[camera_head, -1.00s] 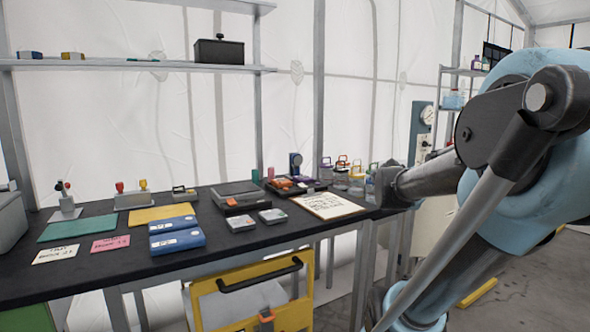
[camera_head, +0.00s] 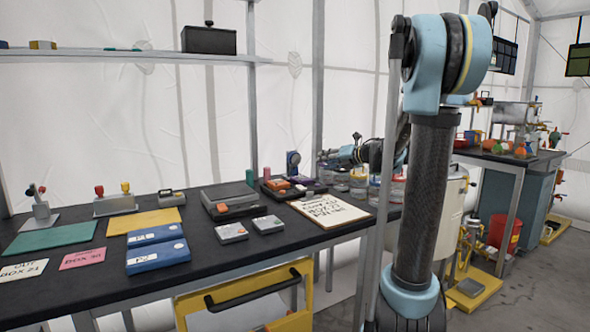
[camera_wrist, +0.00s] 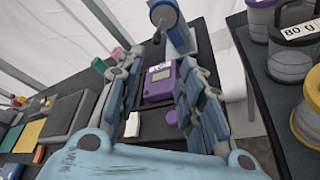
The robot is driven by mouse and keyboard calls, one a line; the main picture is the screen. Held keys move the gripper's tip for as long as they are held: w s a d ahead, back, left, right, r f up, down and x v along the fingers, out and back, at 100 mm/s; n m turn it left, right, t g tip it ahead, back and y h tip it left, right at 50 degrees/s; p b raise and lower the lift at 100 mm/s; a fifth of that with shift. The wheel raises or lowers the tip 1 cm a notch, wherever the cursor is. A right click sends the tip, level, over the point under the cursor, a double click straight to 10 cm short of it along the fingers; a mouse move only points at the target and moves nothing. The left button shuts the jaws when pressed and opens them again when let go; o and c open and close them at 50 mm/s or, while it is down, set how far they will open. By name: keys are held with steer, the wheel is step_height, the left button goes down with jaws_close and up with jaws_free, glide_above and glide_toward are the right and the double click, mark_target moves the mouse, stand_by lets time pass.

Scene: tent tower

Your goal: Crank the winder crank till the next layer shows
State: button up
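A blue winder (camera_head: 293,160) stands upright at the back right of the black table. In the wrist view the winder (camera_wrist: 181,36) is straight ahead at the top, with its dark crank knob (camera_wrist: 157,38) sticking out at its left. My gripper (camera_head: 326,155) is just right of the winder in the head view. In the wrist view my gripper (camera_wrist: 158,68) is open and empty, with its fingers spread to either side. The knob appears ahead of the fingertips, apart from them. The gripper hides part of the table.
A purple device (camera_wrist: 158,80) and a white block (camera_wrist: 152,125) sit below the winder. Jars with handles (camera_wrist: 307,118) stand close at the right. A clipboard (camera_head: 329,209) and a grey case (camera_head: 229,194) lie on the table. A shelf (camera_head: 110,56) runs above.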

glide_toward(297, 162)
steer(key=a+f, duration=0.1)
steer(key=a, duration=0.1)
steer(key=w+a+f, duration=0.1)
steer(key=a, duration=0.1)
steer(key=w+a+f, duration=0.1)
steer(key=a, duration=0.2)
steer(key=shift+f, duration=0.3)
steer(key=shift+s, duration=0.1)
steer(key=shift+c, duration=0.6)
jaws_close()
